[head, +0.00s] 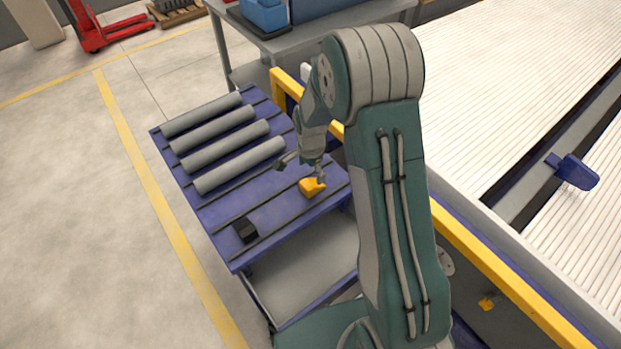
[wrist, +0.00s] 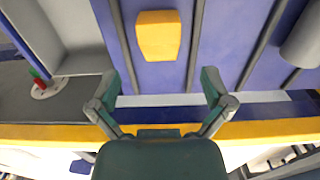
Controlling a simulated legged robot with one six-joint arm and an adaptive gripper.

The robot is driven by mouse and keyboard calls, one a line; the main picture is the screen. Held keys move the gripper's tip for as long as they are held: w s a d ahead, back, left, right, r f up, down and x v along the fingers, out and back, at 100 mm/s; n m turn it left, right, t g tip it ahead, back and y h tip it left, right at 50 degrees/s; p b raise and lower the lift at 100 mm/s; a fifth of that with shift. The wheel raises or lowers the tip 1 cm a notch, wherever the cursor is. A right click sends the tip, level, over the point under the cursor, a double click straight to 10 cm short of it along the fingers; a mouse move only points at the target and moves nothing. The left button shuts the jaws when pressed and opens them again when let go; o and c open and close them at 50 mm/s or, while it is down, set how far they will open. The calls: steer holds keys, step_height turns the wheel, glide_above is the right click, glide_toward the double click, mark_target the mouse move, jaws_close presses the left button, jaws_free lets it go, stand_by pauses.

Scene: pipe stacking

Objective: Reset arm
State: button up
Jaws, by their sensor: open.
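My gripper (head: 301,164) is open and empty above the right side of the blue cart (head: 226,213). In the wrist view its two fingers (wrist: 162,92) are spread wide with nothing between them. Several grey pipes (head: 240,165) lie side by side on the far left part of the cart. One pipe's end (wrist: 302,42) shows at the upper right of the wrist view. A yellow block (head: 311,187) sits on the cart just below my gripper, apart from it. It also shows in the wrist view (wrist: 158,36), beyond the fingertips.
A small black block (head: 246,230) lies on the cart's near end. A yellow rail (head: 485,262) and a white slatted conveyor (head: 500,95) are on the right. A grey table (head: 300,38) with blue boxes (head: 264,14) stands behind. Open floor lies left.

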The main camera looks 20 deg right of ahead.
mark_target(311, 183)
steer(key=s+r+n+t, duration=0.1)
steer(key=s+r+n, duration=0.3)
steer(key=r, duration=0.8)
steer(key=s+r+n+t, duration=0.2)
steer(key=s+r, duration=0.4)
steer(key=r, duration=0.5)
steer(key=s+r+n+t, duration=0.1)
steer(key=s+r+n, duration=0.2)
steer(key=s, duration=0.4)
steer(key=s+r+n+t, duration=0.1)
steer(key=s+r+n, duration=0.2)
steer(key=s, duration=0.5)
steer(key=shift+d+r+n+t, duration=0.25)
steer(key=shift+d+n+t, duration=0.1)
steer(key=shift+n, duration=0.45)
